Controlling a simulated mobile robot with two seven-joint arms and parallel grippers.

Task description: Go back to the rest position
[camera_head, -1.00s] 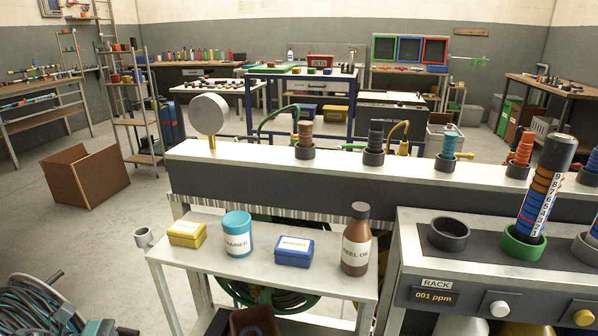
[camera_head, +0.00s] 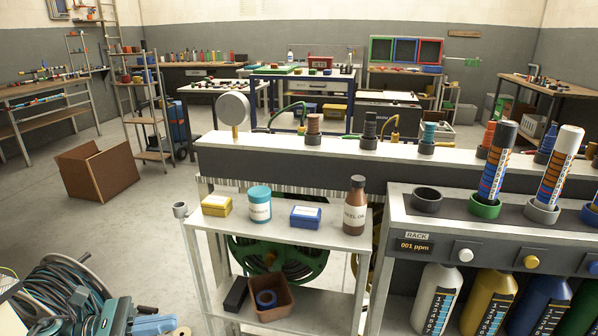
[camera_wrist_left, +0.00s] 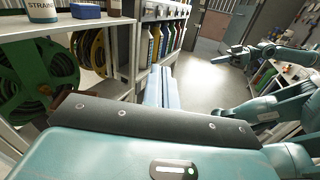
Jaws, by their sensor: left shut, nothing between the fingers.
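My left gripper (camera_head: 155,324) shows at the bottom left of the head view, partly cut off by the frame edge. In the left wrist view its fingers (camera_wrist_left: 162,90) are together, with nothing between them. It is over the floor, clear of the white shelf cart (camera_head: 198,234). Teal links of my other arm (camera_wrist_left: 285,108) show at the right of the wrist view. Its gripper end (camera_wrist_left: 236,56) is too small to read there, and it is outside the head view.
The cart holds a yellow box (camera_head: 216,206), a strainer jar (camera_head: 259,206), a blue box (camera_head: 305,217) and a brown oil bottle (camera_head: 355,208). A green hose reel (camera_head: 300,262) stands behind it. The rack (camera_head: 402,242) is at right. Open floor lies left, around a cardboard box (camera_head: 97,172).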

